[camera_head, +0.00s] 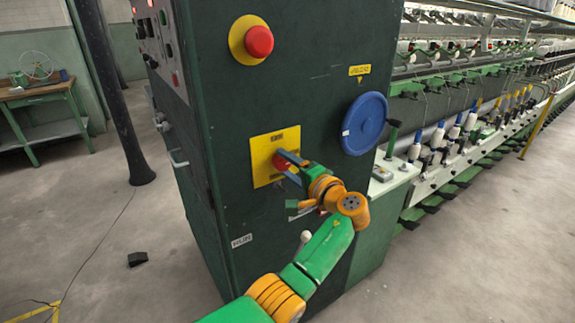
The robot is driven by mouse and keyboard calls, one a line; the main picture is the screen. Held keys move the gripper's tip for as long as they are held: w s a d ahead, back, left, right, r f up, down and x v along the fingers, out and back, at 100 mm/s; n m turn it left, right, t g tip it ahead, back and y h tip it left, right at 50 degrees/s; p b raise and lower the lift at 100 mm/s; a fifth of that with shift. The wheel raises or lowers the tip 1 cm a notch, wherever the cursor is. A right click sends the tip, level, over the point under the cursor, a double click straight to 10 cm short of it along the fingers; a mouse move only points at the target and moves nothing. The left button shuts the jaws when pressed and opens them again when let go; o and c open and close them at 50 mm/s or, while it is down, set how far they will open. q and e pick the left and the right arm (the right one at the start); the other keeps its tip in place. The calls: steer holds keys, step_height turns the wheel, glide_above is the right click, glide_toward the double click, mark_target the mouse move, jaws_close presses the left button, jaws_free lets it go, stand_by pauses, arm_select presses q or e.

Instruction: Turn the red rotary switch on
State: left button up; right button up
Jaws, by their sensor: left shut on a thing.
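The red rotary switch (281,161) sits on a yellow plate (262,168) on the front of the dark green cabinet (240,210). My left gripper (289,162) is at the switch, its fingers closed on the red knob. The fingers hide part of the knob, so its exact angle is hard to tell. My left arm reaches up to it from the bottom of the view. My right gripper does not show.
A red mushroom button (259,41) on a yellow base is above the switch. A blue handwheel (364,123) is to the right. Spinning frames with bobbins (455,130) run off to the right. A dark post (118,95) and a wooden table (36,92) are at left.

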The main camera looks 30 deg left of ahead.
arm_select(q)
steer(key=o, duration=1.4)
steer(key=shift+s+d+f+b, duration=0.1)
steer(key=shift+d+f+b, duration=0.05)
steer(key=shift+d+b, duration=0.15)
steer(key=b+v, duration=0.2)
steer(key=v, duration=0.4)
steer(key=shift+s+d, duration=0.15)
